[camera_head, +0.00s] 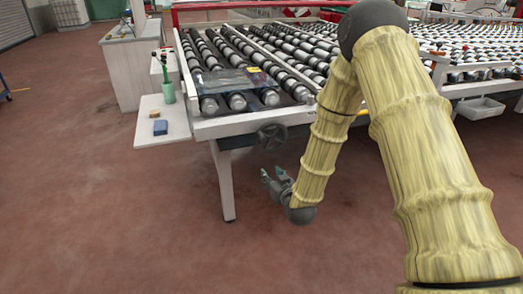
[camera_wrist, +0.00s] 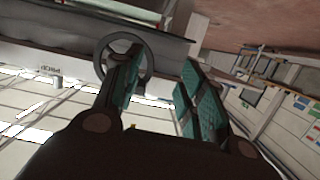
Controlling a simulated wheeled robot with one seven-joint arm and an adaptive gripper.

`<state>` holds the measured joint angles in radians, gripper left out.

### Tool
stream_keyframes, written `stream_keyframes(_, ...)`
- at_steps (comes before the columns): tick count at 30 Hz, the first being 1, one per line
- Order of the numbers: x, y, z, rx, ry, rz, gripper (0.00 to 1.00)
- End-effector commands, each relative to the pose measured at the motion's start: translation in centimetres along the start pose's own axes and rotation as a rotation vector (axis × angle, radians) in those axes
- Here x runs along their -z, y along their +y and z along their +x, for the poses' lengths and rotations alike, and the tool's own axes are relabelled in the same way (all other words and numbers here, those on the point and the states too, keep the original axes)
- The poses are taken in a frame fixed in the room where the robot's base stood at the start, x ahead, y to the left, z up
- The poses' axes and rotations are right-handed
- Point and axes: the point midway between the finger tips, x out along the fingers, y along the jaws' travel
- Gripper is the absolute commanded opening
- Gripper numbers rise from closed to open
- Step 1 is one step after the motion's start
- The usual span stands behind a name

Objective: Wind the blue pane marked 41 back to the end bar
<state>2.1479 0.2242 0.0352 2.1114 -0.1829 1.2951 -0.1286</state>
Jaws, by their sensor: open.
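A clear, faintly bluish pane (camera_head: 222,80) lies on the near rollers of the roller table, with a small yellow tag (camera_head: 254,69) by its far right corner. I cannot read a number on it. A dark handwheel (camera_head: 272,136) is on the table's near white rail. It also shows as a ring in the wrist view (camera_wrist: 98,52). My gripper (camera_head: 267,174) is below the handwheel, open and empty. In the wrist view my gripper (camera_wrist: 160,78) has its teal-padded fingers apart; the left finger overlaps the wheel in the picture, and contact cannot be told.
A red bar (camera_head: 230,5) crosses behind the rollers; whether it is the end bar is unclear. The table leg (camera_head: 222,185) stands left of my gripper. The floor in front is clear.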

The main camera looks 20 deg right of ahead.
Motion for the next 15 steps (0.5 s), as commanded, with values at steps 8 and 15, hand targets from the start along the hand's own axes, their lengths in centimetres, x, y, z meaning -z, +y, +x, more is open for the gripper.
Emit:
stream_keyframes(8,7.3,1.4,2.9,-0.012,0.217,-0.016,0.41)
stream_keyframes(15,8.2,1.4,5.2,-0.011,0.223,-0.018,0.41)
